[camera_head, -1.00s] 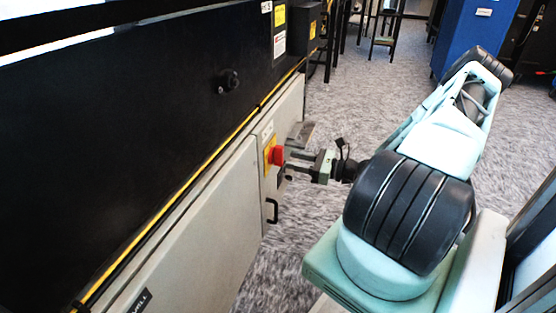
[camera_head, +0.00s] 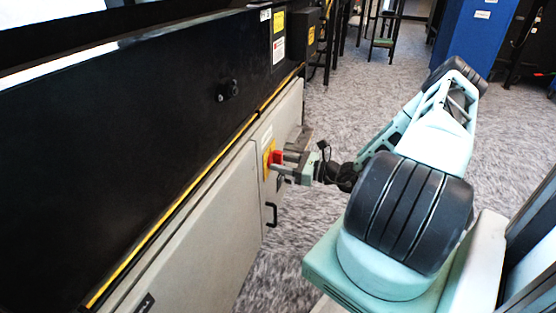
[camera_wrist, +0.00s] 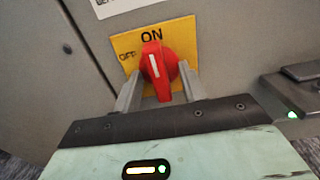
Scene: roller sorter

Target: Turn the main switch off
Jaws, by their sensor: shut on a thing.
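The main switch is a red rotary knob (camera_wrist: 158,70) on a yellow plate (camera_wrist: 124,45) marked ON at the top and OFF at the upper left. Its white line points up, near ON and tilted slightly left. In the head view the red knob (camera_head: 277,157) sits on the grey cabinet door. My gripper (camera_wrist: 159,88) has one finger on each side of the knob in the wrist view and is shut on it. In the head view my gripper (camera_head: 286,161) reaches the knob from the right, and its fingers partly cover it.
A black door handle (camera_head: 272,214) is below the switch. A grey bracket (camera_wrist: 300,90) sticks out to the right of the switch. The long black panel (camera_head: 130,150) runs above the cabinet.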

